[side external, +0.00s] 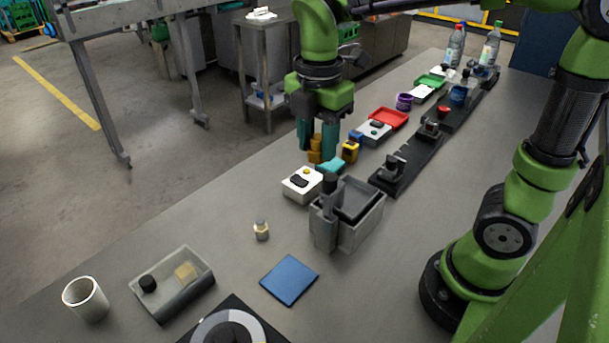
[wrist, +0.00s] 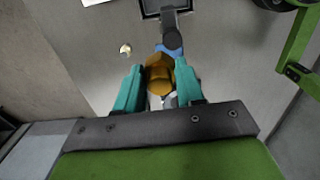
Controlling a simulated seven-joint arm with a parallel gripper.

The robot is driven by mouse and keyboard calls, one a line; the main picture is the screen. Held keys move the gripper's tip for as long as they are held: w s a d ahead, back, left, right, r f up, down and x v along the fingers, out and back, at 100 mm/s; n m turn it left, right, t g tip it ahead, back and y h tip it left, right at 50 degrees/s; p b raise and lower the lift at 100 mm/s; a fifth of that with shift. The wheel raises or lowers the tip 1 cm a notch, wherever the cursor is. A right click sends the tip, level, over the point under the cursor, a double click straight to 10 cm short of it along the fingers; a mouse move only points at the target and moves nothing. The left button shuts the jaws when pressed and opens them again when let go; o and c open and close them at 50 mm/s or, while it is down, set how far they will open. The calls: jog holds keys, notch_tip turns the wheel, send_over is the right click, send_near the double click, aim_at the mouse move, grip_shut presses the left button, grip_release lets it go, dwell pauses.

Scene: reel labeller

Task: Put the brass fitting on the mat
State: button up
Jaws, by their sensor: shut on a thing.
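The brass fitting (side external: 314,151) is held between the teal fingers of my gripper (side external: 316,145), above the back part of the bench in the side external view. The wrist view shows the fitting (wrist: 159,76) between the two fingertips (wrist: 160,85). The gripper is shut on it. The mat, a flat blue square (side external: 289,280), lies on the bench at the front, well apart from the gripper and with nothing on it. A small blue patch shows beyond the fitting in the wrist view, but I cannot tell what it is.
A grey open-topped holder (side external: 345,218) stands between the gripper and the mat. A white box (side external: 302,185) is near the gripper. Black fixtures (side external: 405,165) line the right.

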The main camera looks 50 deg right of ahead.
jog(key=s+a+n, duration=0.2)
jog(key=a+n, duration=0.7)
jog(key=a, duration=0.1)
send_over(289, 278)
notch_tip(289, 278, down, 18)
jog(key=shift+f, duration=2.15)
grip_shut()
jog(key=o, duration=1.2)
grip_release()
jog(key=shift+f, duration=0.15)
jog(key=shift+c, duration=0.2)
